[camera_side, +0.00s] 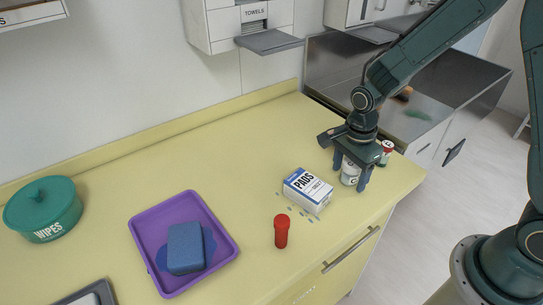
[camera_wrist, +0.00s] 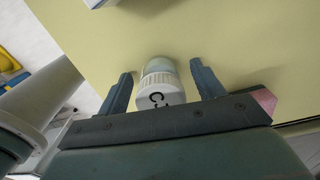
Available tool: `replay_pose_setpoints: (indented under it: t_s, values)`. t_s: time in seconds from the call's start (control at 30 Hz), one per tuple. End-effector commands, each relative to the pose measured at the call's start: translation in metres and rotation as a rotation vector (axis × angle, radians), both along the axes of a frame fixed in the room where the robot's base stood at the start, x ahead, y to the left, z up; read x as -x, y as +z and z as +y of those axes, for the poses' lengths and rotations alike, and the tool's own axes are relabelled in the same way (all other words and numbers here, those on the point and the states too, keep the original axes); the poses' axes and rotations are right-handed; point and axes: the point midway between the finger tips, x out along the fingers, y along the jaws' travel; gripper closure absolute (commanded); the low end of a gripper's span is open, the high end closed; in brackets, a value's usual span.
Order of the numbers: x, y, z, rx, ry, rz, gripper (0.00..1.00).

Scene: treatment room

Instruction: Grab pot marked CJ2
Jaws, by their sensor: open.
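The pot marked with a C and a partly hidden second letter (camera_wrist: 155,97) is whitish with a ribbed cap. It stands between the two fingers of my gripper (camera_wrist: 162,70) in the wrist view, with a visible gap on each side. In the side view, the pot (camera_side: 350,173) stands upright on the yellow counter near its right end, partly hidden by my gripper (camera_side: 350,178). My gripper is open, pointing down, one finger on either side of the pot. The rest of the marking is cut off by the gripper body in the wrist view.
A small jar with a red and white top (camera_side: 387,149) stands close behind to the right. The PADS box (camera_side: 308,190) is close on the left.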

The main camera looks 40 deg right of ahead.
Motion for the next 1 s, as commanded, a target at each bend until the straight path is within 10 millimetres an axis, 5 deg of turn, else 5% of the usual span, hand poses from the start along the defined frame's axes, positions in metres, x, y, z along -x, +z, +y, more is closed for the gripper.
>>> replay_pose_setpoints:
  t_s: [0.27, 0.53, 1.0]
  values:
    - [-0.0001, 0.0003, 0.0, 0.0, 0.0, 0.0, 0.33]
    - [-0.0001, 0.0003, 0.0, 0.0, 0.0, 0.0, 0.81]
    - [-0.0007, 0.0063, 0.0, 0.0, 0.0, -0.002, 0.81]
